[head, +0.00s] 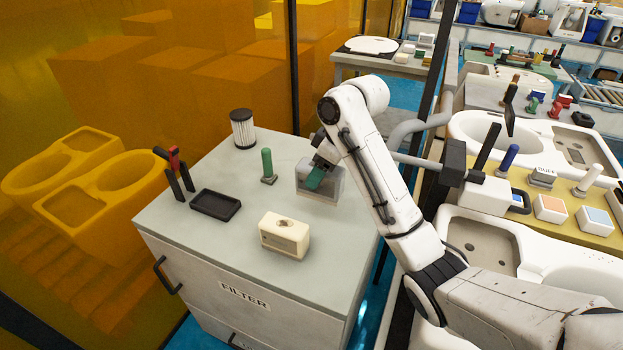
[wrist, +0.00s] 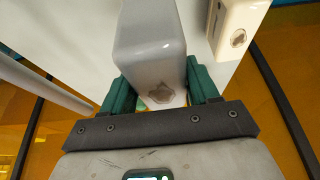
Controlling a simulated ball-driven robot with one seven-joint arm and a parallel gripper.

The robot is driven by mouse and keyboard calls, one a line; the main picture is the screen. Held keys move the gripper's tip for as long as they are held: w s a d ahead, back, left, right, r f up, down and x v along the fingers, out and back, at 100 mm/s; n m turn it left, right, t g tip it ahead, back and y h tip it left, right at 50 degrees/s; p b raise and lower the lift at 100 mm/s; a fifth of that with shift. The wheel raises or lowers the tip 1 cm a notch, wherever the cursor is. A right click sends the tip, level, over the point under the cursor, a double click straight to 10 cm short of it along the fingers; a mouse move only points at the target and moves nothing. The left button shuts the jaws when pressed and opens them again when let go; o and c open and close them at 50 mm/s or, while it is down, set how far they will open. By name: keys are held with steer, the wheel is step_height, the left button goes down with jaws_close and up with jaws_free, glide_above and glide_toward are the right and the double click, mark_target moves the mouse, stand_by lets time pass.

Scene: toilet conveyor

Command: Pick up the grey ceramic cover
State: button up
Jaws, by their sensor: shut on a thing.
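The grey ceramic cover (head: 334,187) is a smooth, blocky piece at the back right of the cabinet top. My gripper (head: 316,176) is at it, with a green finger showing against its near side. In the wrist view the cover (wrist: 150,45) sits between the two green fingers of my gripper (wrist: 160,84), which is shut on its near end. A brownish patch shows on that end. The far finger is hidden in the head view. I cannot tell whether the cover rests on the cabinet or is slightly raised.
A cream cover (head: 285,235) stands nearby on the filter cabinet (head: 200,258). The conveyor with toilet parts is right. The cabinet's front top is clear.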

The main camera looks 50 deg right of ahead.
steer(key=s+a+r+p, duration=0.1)
steer(key=s+r+p, duration=0.3)
steer(key=s+p, duration=0.3)
steer(key=shift+s+a+r, duration=0.3)
steer(key=shift+s+r, duration=0.1)
steer(key=shift+s, duration=0.8)
